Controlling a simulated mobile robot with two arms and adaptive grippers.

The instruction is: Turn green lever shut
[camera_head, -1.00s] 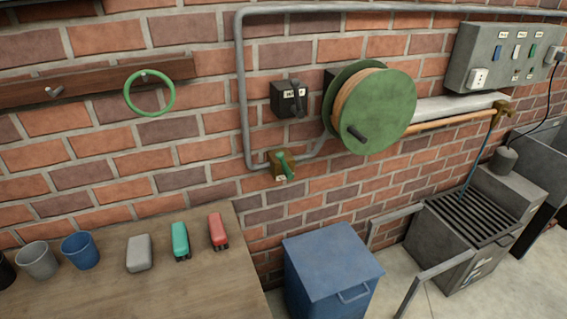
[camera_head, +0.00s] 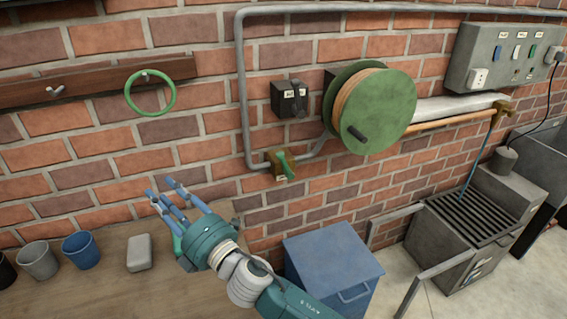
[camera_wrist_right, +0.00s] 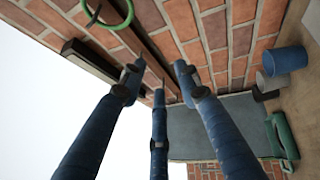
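The green lever (camera_head: 284,165) sits on a small brass valve body (camera_head: 272,164) at the lower end of the grey pipe on the brick wall. The lever slants down and slightly right across the valve. My right gripper (camera_head: 166,187) is over the workbench, left of and below the lever, apart from it, with its fingers pointing up and left. In the right wrist view its three fingers (camera_wrist_right: 157,75) are spread and empty. The lever is not seen in that view. My left gripper is in neither view.
A green hose reel (camera_head: 390,115) and a black switch box (camera_head: 285,100) are above the valve. A green ring (camera_head: 129,85) hangs at left. The bench holds a blue cup (camera_head: 80,250), a grey cup (camera_head: 38,260) and a grey block (camera_head: 139,252). A blue bin (camera_head: 330,260) stands below.

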